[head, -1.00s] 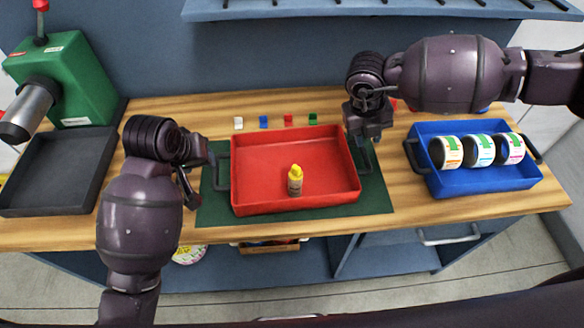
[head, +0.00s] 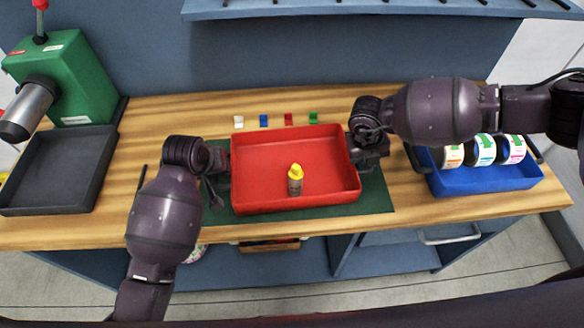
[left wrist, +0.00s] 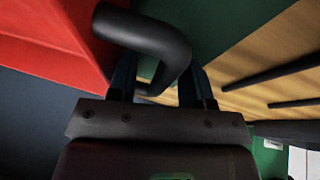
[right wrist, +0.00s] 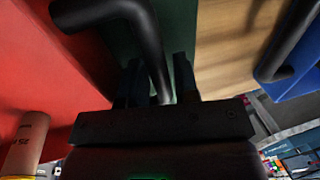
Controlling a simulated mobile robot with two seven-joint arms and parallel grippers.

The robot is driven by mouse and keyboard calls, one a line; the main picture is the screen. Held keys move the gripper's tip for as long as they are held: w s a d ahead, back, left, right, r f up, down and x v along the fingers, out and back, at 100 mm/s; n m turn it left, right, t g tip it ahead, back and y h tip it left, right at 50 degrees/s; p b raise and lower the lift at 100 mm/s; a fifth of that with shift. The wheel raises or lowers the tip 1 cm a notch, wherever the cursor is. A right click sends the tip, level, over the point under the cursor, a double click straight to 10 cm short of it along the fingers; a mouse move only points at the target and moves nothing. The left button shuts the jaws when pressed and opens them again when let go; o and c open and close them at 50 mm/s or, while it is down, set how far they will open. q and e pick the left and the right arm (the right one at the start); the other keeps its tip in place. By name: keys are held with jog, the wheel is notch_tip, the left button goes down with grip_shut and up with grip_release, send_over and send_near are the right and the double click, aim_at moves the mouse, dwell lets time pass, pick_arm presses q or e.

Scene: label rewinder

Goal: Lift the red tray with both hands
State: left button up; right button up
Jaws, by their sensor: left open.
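The red tray (head: 292,202) lies on a dark green mat (head: 376,195), with a dark handle at each side. A small yellow-capped bottle (head: 295,181) stands in it; part of it shows in the right wrist view (right wrist: 24,145). My left gripper (head: 220,183) is at the tray's left handle. In the left wrist view the handle (left wrist: 145,38) reaches between the open fingers. My right gripper (head: 368,160) is at the right handle. In the right wrist view this handle (right wrist: 140,22) passes between the fingers; whether they press on it is unclear.
A blue tray (head: 490,180) with several label rolls stands to the right, partly behind my right arm. A black tray (head: 52,180) and a green machine (head: 66,80) are at the left. Small coloured blocks (head: 288,119) lie behind the red tray on the wooden bench (head: 180,110).

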pick_arm(q)
jog(key=shift+c, duration=0.2)
pick_arm(e)
jog(key=shift+c, duration=0.2)
pick_arm(q)
jog(key=c, duration=0.4)
pick_arm(e)
jog(key=c, duration=0.5)
pick_arm(q)
grip_shut()
jog(key=shift+r, duration=0.15)
pick_arm(e)
jog(key=shift+r, duration=0.1)
